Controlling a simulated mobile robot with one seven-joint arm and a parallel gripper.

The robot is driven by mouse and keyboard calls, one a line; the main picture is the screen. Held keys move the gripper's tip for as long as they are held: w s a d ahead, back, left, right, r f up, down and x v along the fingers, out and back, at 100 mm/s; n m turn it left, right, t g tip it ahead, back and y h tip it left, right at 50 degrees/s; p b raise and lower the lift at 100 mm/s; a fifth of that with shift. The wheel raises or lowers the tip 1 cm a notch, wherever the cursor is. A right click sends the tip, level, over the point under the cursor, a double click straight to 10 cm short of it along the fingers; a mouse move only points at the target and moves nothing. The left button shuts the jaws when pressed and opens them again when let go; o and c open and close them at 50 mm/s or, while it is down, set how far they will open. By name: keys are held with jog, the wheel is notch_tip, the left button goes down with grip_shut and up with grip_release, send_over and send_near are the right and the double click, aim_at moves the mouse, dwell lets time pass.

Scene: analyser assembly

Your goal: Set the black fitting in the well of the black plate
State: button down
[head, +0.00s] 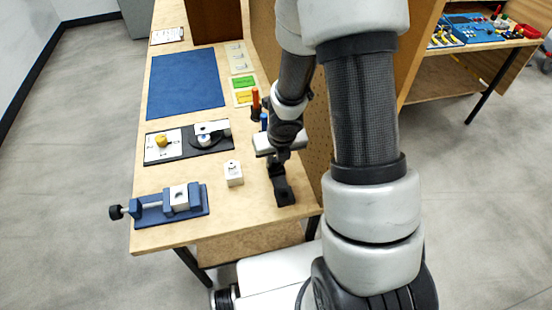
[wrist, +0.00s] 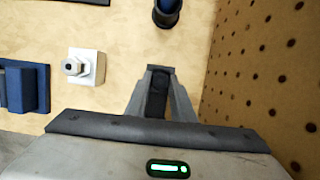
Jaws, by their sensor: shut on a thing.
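My gripper (wrist: 158,75) is shut on a dark piece, apparently the black fitting (wrist: 157,92), which shows between the fingers in the wrist view. In the head view my gripper (head: 281,187) is low over the table's right part, beside the pegboard; fingers and fitting merge into one dark shape there. I cannot tell if the fitting touches the table. The black plate (head: 220,151) lies to the left and farther back. It bears a white card with a yellow piece and a round dark part with a pale piece on it. I cannot make out the well clearly.
A white block (head: 233,174) with a metal nut stands left of my gripper. A blue vise (head: 183,202) is at the front left. Red- and blue-handled tools (head: 256,103) stand behind my gripper. A blue mat (head: 186,83) lies farther back. The pegboard (wrist: 262,75) rises close on the right.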

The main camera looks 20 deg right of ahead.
dwell(0.3)
jog(key=c, duration=0.9)
grip_release()
jog(key=shift+r, duration=0.1)
notch_tip(320, 180, up, 7)
jog(key=p, duration=0.7)
dwell(0.4)
